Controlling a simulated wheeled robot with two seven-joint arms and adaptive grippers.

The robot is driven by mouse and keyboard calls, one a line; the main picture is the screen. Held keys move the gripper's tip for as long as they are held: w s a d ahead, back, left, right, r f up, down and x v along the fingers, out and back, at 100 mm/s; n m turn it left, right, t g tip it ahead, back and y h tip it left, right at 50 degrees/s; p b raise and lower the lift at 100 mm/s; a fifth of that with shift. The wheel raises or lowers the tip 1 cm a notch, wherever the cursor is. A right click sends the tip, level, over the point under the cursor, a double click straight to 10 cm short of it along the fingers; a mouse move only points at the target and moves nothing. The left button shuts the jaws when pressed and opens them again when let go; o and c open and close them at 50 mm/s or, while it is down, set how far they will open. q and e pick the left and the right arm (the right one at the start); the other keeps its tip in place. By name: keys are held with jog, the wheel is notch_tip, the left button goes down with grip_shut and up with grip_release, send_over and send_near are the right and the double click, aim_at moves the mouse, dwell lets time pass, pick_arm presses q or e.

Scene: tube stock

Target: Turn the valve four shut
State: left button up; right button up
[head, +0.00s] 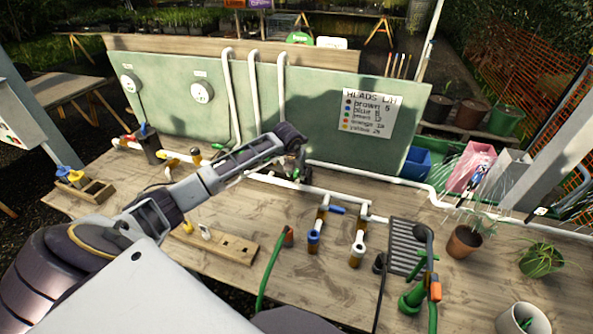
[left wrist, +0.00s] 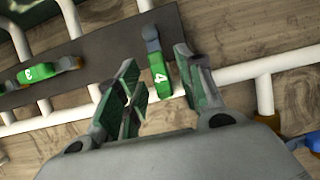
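Valve four shows in the left wrist view as a green lever (left wrist: 159,76) with a white 4 and a blue-grey end. The lever lies roughly in line with its white pipe. My left gripper (left wrist: 156,66) is open, with one finger on each side of the lever; I cannot tell whether either touches it. In the head view my left gripper (head: 299,168) is over the pipework at the foot of the green board, and it hides valve four there. My right gripper is not in view.
Valve three (left wrist: 39,73), also green, lies crosswise to its pipe on the same dark plate (left wrist: 100,57). Blue-handled (head: 314,238) and white-handled (head: 357,248) taps stand in front. The green board (head: 330,125) rises behind. A drilled wooden block (head: 232,247) lies beneath my left arm.

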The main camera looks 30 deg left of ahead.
pick_arm(q)
jog(key=shift+c, duration=0.5)
jog(key=c, duration=0.7)
grip_shut()
